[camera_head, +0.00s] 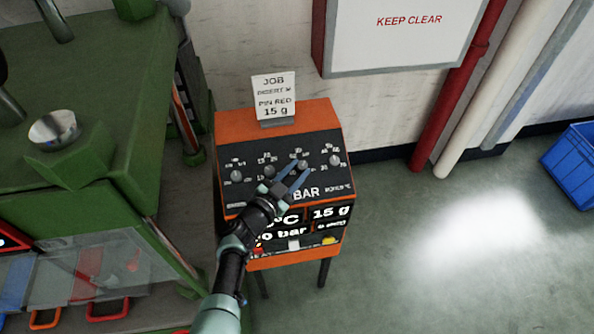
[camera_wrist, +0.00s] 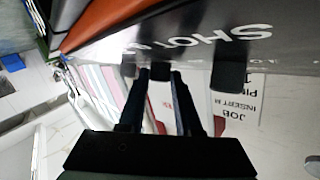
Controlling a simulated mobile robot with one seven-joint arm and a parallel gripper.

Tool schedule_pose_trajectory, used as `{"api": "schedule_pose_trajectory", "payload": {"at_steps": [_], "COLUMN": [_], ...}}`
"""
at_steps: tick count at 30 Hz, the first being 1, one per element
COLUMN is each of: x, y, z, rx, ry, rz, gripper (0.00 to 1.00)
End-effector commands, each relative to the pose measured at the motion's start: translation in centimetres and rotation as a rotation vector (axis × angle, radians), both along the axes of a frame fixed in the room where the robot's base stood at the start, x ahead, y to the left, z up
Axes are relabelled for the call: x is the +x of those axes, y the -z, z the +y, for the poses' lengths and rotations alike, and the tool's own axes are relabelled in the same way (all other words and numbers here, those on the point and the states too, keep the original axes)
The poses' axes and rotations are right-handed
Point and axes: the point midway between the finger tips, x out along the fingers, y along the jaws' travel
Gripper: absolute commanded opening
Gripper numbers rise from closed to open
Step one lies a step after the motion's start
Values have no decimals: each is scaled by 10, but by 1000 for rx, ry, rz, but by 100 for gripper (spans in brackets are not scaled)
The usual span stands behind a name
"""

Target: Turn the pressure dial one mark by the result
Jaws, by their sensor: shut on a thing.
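The orange control box (camera_head: 322,112) has a dark sloping panel with a row of several round dials. My gripper (camera_head: 303,170) reaches up the panel from the lower left. Its two fingers are shut on the third dial from the left (camera_head: 303,163), above the printed word BAR. I take this as the pressure dial. In the wrist view this dial (camera_wrist: 160,92) shows dark between the fingertips (camera_wrist: 160,77). Its pointer and exact mark cannot be read. The display (camera_head: 330,213) shows "15 g" and a partly hidden bar figure; my arm covers part of it.
Other dials (camera_head: 236,176) sit beside the held one, with one close on the right (camera_head: 335,160). A job card (camera_head: 274,98) reading "PIN RED 15 g" stands on the box top. A green machine (camera_head: 90,95) is at left.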

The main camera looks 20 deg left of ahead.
Motion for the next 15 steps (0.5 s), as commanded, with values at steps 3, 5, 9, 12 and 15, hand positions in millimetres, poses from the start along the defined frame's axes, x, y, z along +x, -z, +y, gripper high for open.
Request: {"api": "schedule_pose_trajectory", "payload": {"at_steps": [3, 5, 9, 12, 15], "x": [0, 0, 0, 0, 0], "y": [0, 0, 0, 0, 0], "z": [0, 0, 0, 0, 0], "rx": [0, 0, 0, 0, 0], "ry": [1, 1, 1, 0, 0], "rz": [0, 0, 0, -1, -1], "gripper": [0, 0, 0, 51, 63]}}
